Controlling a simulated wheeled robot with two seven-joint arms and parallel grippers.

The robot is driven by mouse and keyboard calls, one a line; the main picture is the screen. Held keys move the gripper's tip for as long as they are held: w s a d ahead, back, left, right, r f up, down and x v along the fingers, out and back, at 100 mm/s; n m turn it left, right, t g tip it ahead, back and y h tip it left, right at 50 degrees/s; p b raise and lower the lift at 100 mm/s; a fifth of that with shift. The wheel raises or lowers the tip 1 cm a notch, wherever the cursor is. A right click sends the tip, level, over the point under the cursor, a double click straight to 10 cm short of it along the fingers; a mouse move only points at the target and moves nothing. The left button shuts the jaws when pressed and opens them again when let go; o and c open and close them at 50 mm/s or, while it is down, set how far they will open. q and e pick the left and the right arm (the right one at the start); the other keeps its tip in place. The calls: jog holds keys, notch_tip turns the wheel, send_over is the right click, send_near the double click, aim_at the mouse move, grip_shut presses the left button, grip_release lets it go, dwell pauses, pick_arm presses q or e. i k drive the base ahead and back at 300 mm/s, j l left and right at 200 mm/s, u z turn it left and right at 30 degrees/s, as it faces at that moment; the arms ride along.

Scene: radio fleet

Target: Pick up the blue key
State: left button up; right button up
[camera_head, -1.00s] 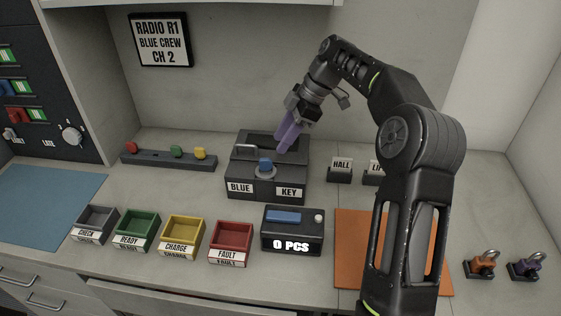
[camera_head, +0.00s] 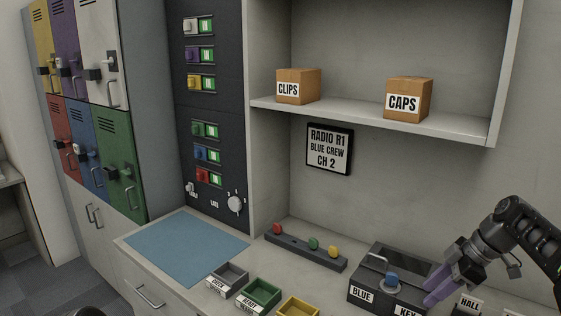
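The box stands on the counter at the lower right and has a metal handle on top. My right gripper (camera_head: 428,292), with purple fingers, comes in from the right. Its fingers are apart and nothing shows between them. In the picture the fingertips are just right of the key, over the box's right side; I cannot tell their exact height. My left gripper is not in view.
A rail with red, green and yellow knobs (camera_head: 305,252) lies left of the box. Small trays, including a green one (camera_head: 260,292), line the front. A blue mat (camera_head: 185,248) leaves clear room at left. A shelf (camera_head: 345,115) overhangs the counter.

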aim_at(392, 278)
jog(key=k, duration=1.1)
